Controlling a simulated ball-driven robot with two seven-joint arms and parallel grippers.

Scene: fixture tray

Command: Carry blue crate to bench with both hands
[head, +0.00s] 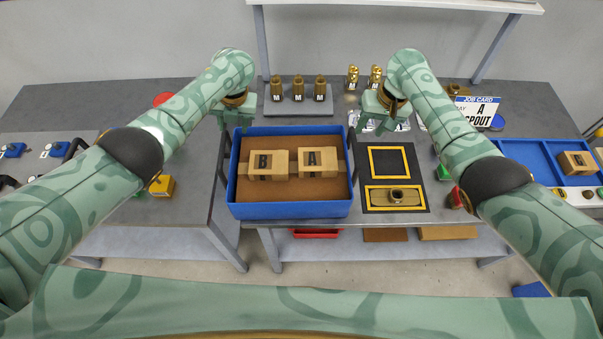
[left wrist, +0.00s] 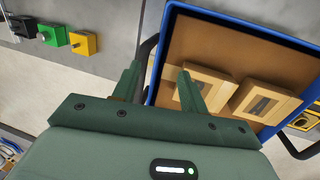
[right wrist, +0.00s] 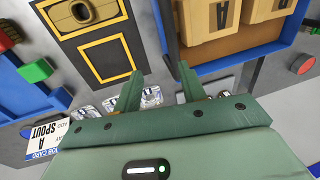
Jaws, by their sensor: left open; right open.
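The blue crate (head: 290,211) stands level in the middle of the head view, at the gap between the left and right tabletops. It holds two light boxes, marked B (head: 264,164) and A (head: 322,162). Dark handles show on its sides, one in the left wrist view (left wrist: 146,52). My left gripper (head: 236,122) is open above the crate's far left corner; the handle shows between its fingers in the left wrist view. My right gripper (head: 384,122) is open and empty, just right of the crate's far right corner. I cannot tell whether either touches a handle.
A black fixture board (head: 394,197) with yellow outlines lies right of the crate. A blue tray (head: 530,158) is at right. A yellow block (head: 162,186) sits on the left table.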

